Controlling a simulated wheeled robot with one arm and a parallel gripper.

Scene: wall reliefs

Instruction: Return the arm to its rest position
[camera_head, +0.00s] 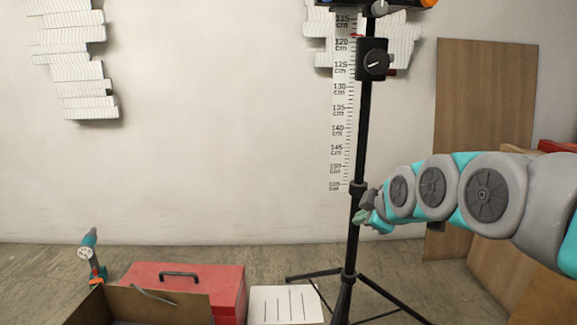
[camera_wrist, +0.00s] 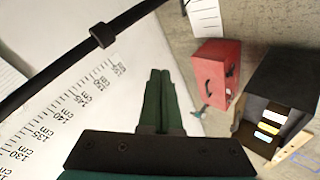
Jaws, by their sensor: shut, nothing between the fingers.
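My arm reaches in from the right in the head view, stretched out to the left. Its end, my gripper (camera_head: 362,214), is beside the black tripod pole (camera_head: 352,240); I cannot tell from this view whether they touch. In the wrist view my gripper (camera_wrist: 161,74) shows two green fingers closed together with nothing between them. The pole (camera_wrist: 60,62) also crosses the upper left of the wrist view, apart from the fingers in the picture.
A printed measuring scale (camera_head: 343,110) hangs behind the pole. The tripod legs (camera_head: 315,274) spread on the floor. A red toolbox (camera_head: 225,285), a cardboard box (camera_head: 165,305), a drill (camera_head: 91,255) and a white sheet (camera_head: 286,304) are low at left. Wooden boards (camera_head: 480,100) lean at right.

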